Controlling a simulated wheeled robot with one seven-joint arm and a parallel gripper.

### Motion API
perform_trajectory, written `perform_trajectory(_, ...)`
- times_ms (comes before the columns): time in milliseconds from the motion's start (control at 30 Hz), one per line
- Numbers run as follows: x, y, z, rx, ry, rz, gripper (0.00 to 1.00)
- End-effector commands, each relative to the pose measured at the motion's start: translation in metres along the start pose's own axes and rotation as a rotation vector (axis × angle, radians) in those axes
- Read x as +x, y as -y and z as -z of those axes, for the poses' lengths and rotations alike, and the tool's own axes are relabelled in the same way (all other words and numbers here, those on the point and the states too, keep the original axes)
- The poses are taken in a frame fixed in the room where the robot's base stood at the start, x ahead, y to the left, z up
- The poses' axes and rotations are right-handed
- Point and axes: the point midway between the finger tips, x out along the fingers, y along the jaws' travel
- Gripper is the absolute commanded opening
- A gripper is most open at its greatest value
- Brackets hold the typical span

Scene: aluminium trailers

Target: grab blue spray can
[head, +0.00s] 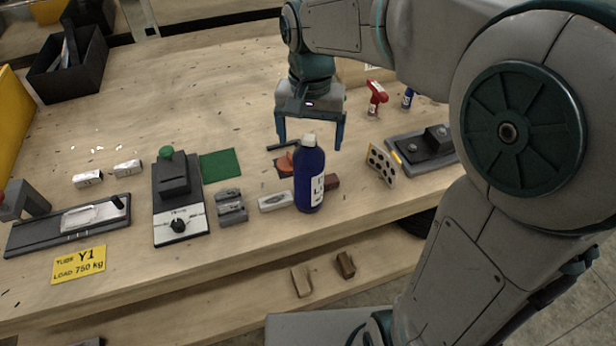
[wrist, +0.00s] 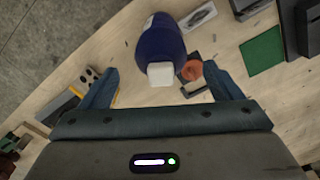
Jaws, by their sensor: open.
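The blue spray can (head: 310,178) has a white cap and a white label and stands upright near the front edge of the wooden table. It also shows in the wrist view (wrist: 161,42), seen from above with its white cap towards my gripper. My gripper (head: 309,146) points down, its two blue fingers spread, and is open and empty. In the head view the fingers show behind and above the can's cap. In the wrist view (wrist: 165,85) the can appears between and just beyond the fingertips. I cannot tell the exact gap.
A small orange item (wrist: 192,68) lies close beside the can. A white-labelled block (head: 275,201), a green mat (head: 220,164) and a black device (head: 178,190) are to the left. A perforated plate (head: 382,165), a red spray bottle (head: 376,98) and a small blue bottle (head: 407,98) are to the right.

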Motion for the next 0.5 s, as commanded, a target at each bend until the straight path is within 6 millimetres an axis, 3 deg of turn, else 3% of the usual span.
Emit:
perform_trajectory(200,0.030,0.001,-0.004,-0.002,0.004,-0.002,0.85)
perform_trajectory(500,0.035,0.001,-0.004,-0.001,0.000,0.000,0.85)
